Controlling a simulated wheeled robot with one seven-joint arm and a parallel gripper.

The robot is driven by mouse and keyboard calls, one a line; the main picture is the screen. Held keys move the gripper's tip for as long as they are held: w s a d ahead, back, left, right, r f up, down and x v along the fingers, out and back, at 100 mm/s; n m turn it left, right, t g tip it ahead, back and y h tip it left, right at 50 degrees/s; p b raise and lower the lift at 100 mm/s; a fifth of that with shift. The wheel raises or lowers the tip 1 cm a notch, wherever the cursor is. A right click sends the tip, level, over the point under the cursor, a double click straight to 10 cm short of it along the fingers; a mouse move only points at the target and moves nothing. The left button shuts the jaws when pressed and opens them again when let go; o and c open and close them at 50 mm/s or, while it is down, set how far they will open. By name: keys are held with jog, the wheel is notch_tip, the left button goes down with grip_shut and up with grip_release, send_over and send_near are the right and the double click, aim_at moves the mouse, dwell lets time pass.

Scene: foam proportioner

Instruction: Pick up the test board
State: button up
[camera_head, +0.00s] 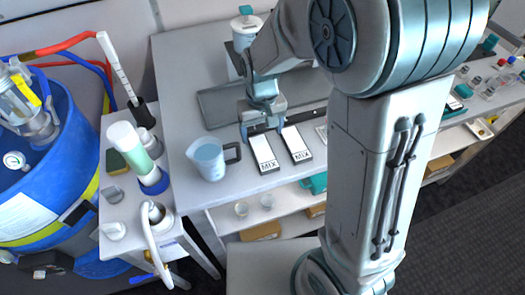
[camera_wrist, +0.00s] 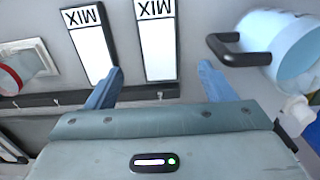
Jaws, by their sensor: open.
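Two flat white boards marked MIX, with dark edges, lie on the grey bench: a left one (camera_head: 263,153) and a right one (camera_head: 297,144). Which is the test board I cannot tell. My gripper (camera_head: 262,130) is open above the far end of the left board. In the wrist view, the fingers (camera_wrist: 160,73) stand either side of this left board (camera_wrist: 156,45), with nothing held. The right board (camera_wrist: 89,42) lies outside the fingers. A dark strip with a rail (camera_wrist: 60,99) runs along the boards' ends.
A clear jug with a dark handle (camera_head: 210,158) stands close left of the boards; it also shows in the wrist view (camera_wrist: 290,45). A side stand with bottles (camera_head: 135,150) and a blue drum (camera_head: 45,180) are at left. My arm hides the bench's middle right.

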aim_at(263, 151)
jog(key=shift+s+d+f+p, duration=0.1)
jog(key=shift+f+p, duration=0.25)
jog(key=shift+f, duration=1.55)
jog(key=shift+s+f+p, duration=0.1)
jog(key=shift+f+p, duration=0.2)
jog(key=shift+f, duration=1.55)
jog(key=c, duration=1.1)
